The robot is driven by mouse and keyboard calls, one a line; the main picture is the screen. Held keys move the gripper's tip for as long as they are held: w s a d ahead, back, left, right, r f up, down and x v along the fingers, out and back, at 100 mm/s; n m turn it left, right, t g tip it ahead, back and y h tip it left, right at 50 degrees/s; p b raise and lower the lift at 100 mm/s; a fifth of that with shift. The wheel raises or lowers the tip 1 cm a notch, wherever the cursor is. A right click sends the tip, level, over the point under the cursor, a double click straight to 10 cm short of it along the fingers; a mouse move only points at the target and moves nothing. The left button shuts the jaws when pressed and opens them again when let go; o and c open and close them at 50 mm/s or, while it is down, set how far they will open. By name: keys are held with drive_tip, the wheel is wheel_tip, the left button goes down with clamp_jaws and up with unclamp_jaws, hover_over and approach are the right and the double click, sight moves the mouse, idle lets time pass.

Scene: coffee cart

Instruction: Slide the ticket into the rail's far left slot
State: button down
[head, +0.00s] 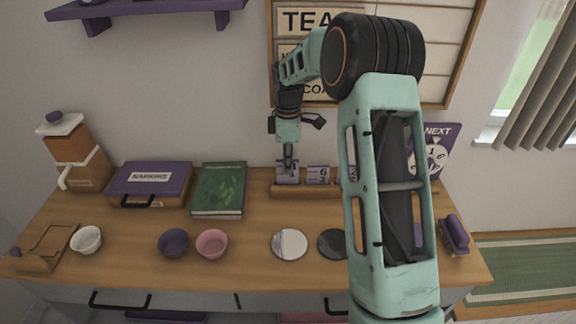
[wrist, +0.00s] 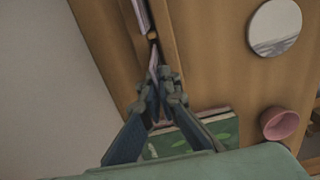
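The wooden rail (head: 318,190) stands at the back of the counter, partly hidden behind my arm. My gripper (head: 288,164) points down over the rail's left end. Its fingers (wrist: 160,82) are close together in the wrist view, pinching the upper part of a pale ticket (head: 286,175). The ticket's edge shows thinly between the fingertips in the wrist view (wrist: 154,61). It is upright at the far left slot; whether its lower edge is fully down in the slot cannot be told. Another ticket (head: 318,175) marked 6 stands to its right, and one more is partly hidden by my arm.
A green book (head: 219,190) and a purple napkin box (head: 151,184) lie left of the rail. In front are a pink bowl (head: 212,244), a purple bowl (head: 173,242), a pale round disc (head: 289,244) and a dark disc (head: 332,243). The counter between rail and discs is clear.

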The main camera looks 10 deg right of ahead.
drive_tip(key=shift+f, duration=0.25)
drive_tip(key=shift+f+b, duration=0.3)
drive_tip(key=shift+f, duration=0.1)
drive_tip(key=shift+f, duration=0.15)
drive_tip(key=c, duration=2.6)
unclamp_jaws()
drive_tip(key=shift+c, duration=0.2)
drive_tip(key=o, duration=0.6)
drive_tip(key=shift+c, duration=0.2)
wheel_tip(320, 180, up, 12)
drive_tip(key=shift+r, duration=0.1)
drive_tip(key=shift+a, duration=0.15)
